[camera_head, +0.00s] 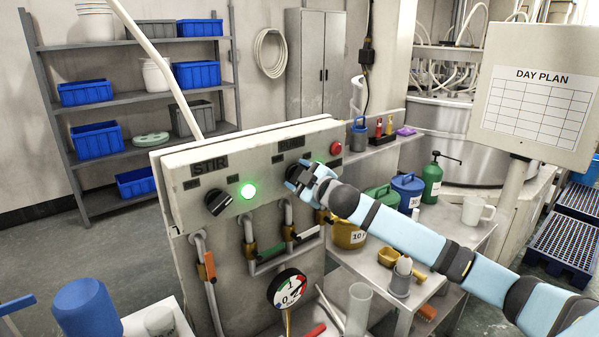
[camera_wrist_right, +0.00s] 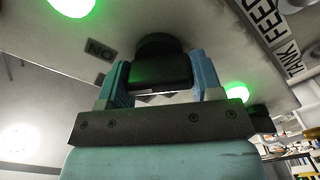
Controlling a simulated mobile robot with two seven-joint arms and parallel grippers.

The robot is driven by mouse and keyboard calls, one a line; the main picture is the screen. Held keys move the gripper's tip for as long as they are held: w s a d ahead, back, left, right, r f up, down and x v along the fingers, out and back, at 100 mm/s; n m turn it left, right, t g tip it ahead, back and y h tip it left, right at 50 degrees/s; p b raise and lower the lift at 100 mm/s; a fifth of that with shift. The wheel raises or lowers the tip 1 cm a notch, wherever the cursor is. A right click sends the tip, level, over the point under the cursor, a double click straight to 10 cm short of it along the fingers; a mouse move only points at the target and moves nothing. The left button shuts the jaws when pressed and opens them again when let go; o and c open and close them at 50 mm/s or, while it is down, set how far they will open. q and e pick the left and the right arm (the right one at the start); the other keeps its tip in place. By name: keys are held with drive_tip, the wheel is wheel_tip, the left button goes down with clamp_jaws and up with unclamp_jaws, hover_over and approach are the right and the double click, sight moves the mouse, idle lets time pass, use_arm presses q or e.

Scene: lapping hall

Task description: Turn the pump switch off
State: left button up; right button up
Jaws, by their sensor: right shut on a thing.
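The grey control panel (camera_head: 270,175) stands in the middle of the head view. My right gripper (camera_head: 297,182) is at its right half, below a label partly hidden by perspective and too small to read surely. In the right wrist view, my right gripper (camera_wrist_right: 162,88) is shut on a black rotary switch (camera_wrist_right: 158,62), one blue finger on each side. The gripper hides this switch in the head view. An ON mark (camera_wrist_right: 101,49) appears beside it, upside down. A green lamp (camera_head: 319,164) glows next to the gripper. My left gripper is not in view.
The STIR knob (camera_head: 217,202) and its lit green lamp (camera_head: 248,191) are to the left on the panel. A red button (camera_head: 336,148) is at its right end. Valve handles and a pressure gauge (camera_head: 289,289) are below. A bench (camera_head: 455,240) with jugs stands right.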

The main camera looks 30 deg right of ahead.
drive_tip(key=n+p, duration=0.2)
drive_tip(key=n, duration=0.3)
drive_tip(key=shift+n+p, duration=0.3)
drive_tip(key=shift+p, duration=0.05)
drive_tip(key=shift+f+n+p, duration=0.15)
drive_tip(key=shift+n+p, duration=0.4)
drive_tip(key=shift+n, duration=1.15)
drive_tip(key=o, duration=0.9)
